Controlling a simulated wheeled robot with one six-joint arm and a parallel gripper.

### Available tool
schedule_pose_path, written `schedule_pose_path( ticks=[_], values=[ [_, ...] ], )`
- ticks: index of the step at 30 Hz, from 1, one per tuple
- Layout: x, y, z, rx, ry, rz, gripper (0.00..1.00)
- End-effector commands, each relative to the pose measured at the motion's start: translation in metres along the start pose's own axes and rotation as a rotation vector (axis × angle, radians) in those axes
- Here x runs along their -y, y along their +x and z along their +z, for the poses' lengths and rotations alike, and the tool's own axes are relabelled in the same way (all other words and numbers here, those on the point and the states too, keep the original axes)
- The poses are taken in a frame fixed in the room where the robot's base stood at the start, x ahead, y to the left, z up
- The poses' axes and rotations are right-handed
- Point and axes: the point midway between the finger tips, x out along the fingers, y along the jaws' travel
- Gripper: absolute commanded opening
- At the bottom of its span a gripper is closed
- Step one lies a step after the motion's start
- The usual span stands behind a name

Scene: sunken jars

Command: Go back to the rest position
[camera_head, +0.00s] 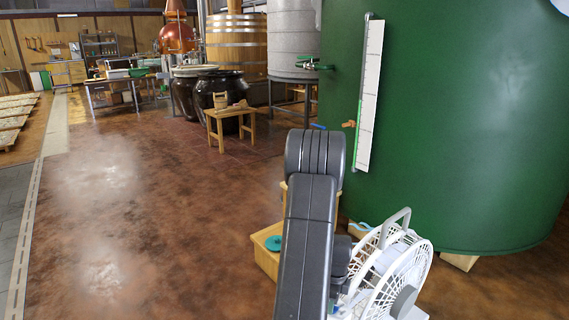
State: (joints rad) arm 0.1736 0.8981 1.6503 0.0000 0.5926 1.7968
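My arm shows as dark grey links rising from the bottom middle of the view to a rounded joint in front of the green tank. My gripper does not show, so I cannot see whether it is open or holds anything. The task names no other object.
A large green tank (470,130) with a white gauge strip (370,95) stands right. A white fan (395,275) and a wooden box (267,255) are close by my arm. A small wooden table (228,115) stands before dark jars (185,95). The brown floor at left is clear.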

Motion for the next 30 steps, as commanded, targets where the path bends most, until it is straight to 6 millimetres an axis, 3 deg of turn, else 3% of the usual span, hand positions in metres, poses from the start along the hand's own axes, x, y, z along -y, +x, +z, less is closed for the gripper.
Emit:
schedule_pose_path(
  ticks=[14, 20, 30],
  values=[
    [0.0, -0.008, 0.0, 0.0, 0.001, -0.001, 0.32],
    [0.001, -0.039, 0.0, 0.001, 0.0, -0.003, 0.32],
    [0.001, -0.108, 0.0, 0.001, 0.001, -0.005, 0.32]
  ],
)
